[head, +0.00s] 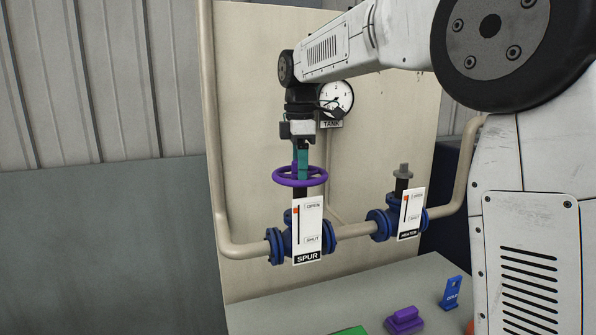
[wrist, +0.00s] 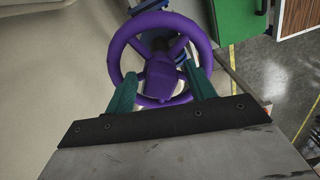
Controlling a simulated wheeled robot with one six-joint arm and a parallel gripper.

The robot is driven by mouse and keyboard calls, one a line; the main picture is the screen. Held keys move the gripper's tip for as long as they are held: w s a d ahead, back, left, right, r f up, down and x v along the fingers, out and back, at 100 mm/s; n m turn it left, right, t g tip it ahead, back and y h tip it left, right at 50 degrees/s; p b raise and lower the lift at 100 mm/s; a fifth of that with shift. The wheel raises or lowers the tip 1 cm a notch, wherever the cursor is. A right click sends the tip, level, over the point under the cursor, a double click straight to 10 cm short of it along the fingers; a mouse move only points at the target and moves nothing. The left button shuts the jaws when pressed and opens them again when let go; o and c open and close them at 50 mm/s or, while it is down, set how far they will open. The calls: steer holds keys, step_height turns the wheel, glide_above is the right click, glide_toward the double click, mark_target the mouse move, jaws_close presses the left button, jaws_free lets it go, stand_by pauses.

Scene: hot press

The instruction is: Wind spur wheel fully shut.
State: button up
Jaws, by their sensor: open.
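The purple spur wheel (head: 318,181) lies flat on top of the blue spur valve (head: 276,246). It also shows in the wrist view (wrist: 116,58), with its spokes and raised hub. My gripper (head: 302,172) points straight down over the wheel. In the wrist view my gripper (wrist: 160,70) is open, with one teal finger on each side of the hub, inside the rim's outline. I cannot tell whether the fingers touch the wheel. The white SPUR plate (head: 313,230) reads OPEN at the top and SHUT at the bottom. Its orange marker (head: 295,210) is near OPEN.
The heater valve (head: 381,224) stands to the right, with a grey-capped stem and its own plate (head: 411,213). A TANK gauge (head: 337,97) is on the panel behind my wrist. A purple block (head: 404,320) and blue tag (head: 451,293) are on the bench (head: 290,312).

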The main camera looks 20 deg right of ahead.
steer(key=n, duration=1.2)
steer(key=shift+c, duration=0.3)
steer(key=c, duration=0.8)
steer(key=shift+o, duration=0.2)
steer(key=m, duration=1)
steer(key=shift+m, duration=0.3)
steer(key=m, duration=0.4)
steer(key=shift+m, duration=0.3)
steer(key=m, duration=0.4)
steer(key=shift+m, duration=0.3)
